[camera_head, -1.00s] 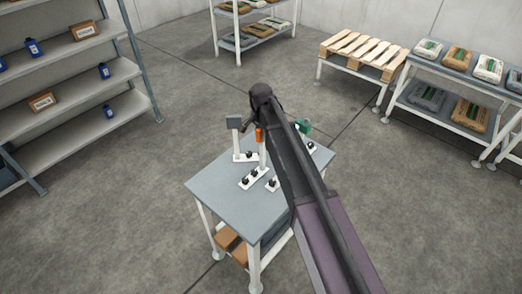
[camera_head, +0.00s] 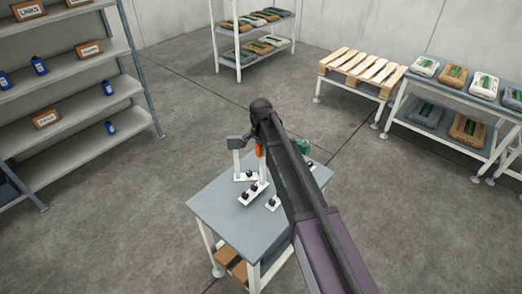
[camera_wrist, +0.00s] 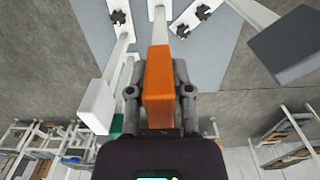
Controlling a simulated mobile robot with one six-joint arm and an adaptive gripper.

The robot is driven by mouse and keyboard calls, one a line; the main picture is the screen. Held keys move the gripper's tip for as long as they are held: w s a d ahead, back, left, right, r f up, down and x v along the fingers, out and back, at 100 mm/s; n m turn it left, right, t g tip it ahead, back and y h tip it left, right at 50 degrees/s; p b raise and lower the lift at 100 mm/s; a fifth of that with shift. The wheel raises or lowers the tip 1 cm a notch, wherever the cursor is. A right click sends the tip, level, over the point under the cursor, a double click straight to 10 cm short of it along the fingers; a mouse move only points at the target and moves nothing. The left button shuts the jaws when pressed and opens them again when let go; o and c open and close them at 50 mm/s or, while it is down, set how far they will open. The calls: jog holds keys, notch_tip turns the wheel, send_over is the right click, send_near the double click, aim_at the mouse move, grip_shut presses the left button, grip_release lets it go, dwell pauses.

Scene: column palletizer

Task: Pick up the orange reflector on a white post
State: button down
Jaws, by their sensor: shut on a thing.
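The orange reflector (camera_head: 259,150) tops a white post (camera_head: 262,168) with a white foot (camera_head: 254,193) at the small grey table. In the wrist view the orange block (camera_wrist: 158,80) fills the space between the fingers of my gripper (camera_wrist: 158,97). My gripper is shut on the orange reflector from both sides. It also shows from behind in the head view (camera_head: 257,138), partly hidden by my arm. I cannot tell whether the foot touches the tabletop.
A grey-headed post (camera_head: 237,143) stands close left of the orange one; its head (camera_wrist: 290,45) is near in the wrist view. A green-headed post (camera_head: 303,146) and a white-headed post (camera_wrist: 97,106) stand nearby. The table's front (camera_head: 230,220) is clear.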

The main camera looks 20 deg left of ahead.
jog(key=shift+r, duration=0.3)
jog(key=shift+s+d+f, duration=0.1)
jog(key=shift+s+d, duration=0.15)
jog(key=shift+s, duration=0.15)
jog(key=s+d, duration=0.4)
jog(key=s, duration=0.2)
jog(key=s+d+r+p, duration=0.1)
jog(key=s+d, duration=0.2)
jog(key=s, duration=0.4)
jog(key=shift+d+r, duration=0.2)
jog(key=shift+d, duration=0.2)
jog(key=shift+f+b, duration=0.3)
jog(key=shift+f, duration=0.3)
jog(key=shift+s, duration=0.1)
